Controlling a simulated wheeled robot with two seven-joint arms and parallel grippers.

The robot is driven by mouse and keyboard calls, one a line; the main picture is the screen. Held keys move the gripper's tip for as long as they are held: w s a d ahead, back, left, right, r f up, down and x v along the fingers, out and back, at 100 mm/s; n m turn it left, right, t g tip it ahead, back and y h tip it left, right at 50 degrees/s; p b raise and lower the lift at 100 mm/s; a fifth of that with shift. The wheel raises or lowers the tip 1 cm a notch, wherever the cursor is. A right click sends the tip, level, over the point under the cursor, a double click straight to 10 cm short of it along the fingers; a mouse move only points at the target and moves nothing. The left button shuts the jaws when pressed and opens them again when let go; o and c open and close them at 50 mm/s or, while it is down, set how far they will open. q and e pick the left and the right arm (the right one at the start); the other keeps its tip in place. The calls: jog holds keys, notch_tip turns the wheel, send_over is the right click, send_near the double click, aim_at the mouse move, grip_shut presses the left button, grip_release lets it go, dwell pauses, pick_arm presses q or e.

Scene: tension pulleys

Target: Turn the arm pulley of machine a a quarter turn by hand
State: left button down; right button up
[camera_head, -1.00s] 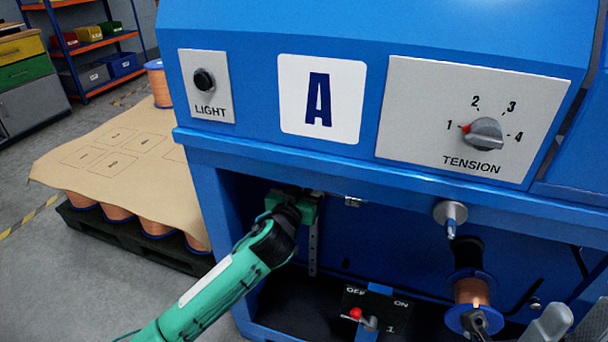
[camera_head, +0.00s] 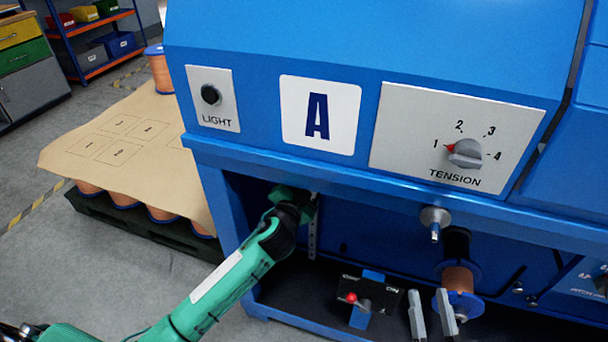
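Machine A is the blue housing with the "A" plate (camera_head: 319,115). A grey round part with a peg (camera_head: 435,217) sticks out below its front ledge; I cannot tell whether it is the arm pulley. Below it is a copper-wound spool (camera_head: 459,280) with blue flanges. My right gripper (camera_head: 432,314) is at the bottom edge, its two grey fingers apart and empty, just in front of and left of the spool's lower flange. My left arm (camera_head: 222,285) reaches from the lower left into the machine's recess; its gripper is hidden.
A black switch box (camera_head: 381,296) with a red-tipped lever stands in the recess, left of my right gripper. The tension dial (camera_head: 465,153) and light button (camera_head: 210,94) are on the front panel. A paper-covered pallet (camera_head: 140,143) of spools stands at left.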

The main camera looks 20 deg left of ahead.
jog(key=s+a+f+g+p, duration=0.2)
jog(key=s+a+f+g, duration=0.15)
jog(key=f+g, duration=0.5)
pick_arm(q)
jog(key=shift+m+p, duration=2.5)
jog(key=shift+m, duration=3.5)
pick_arm(e)
jog(key=s+d+f+g+h, duration=0.3)
jog(key=s+d+g+h, duration=0.1)
jog(key=d, duration=0.5)
jog(key=shift+d+g+h, duration=0.3)
jog(key=shift+d+g, duration=0.05)
jog(key=shift+g, duration=0.2)
pick_arm(q)
jog(key=shift+d, duration=0.1)
jog(key=c, duration=1.3)
grip_release()
jog(key=shift+c, duration=0.2)
jog(key=shift+s, duration=0.1)
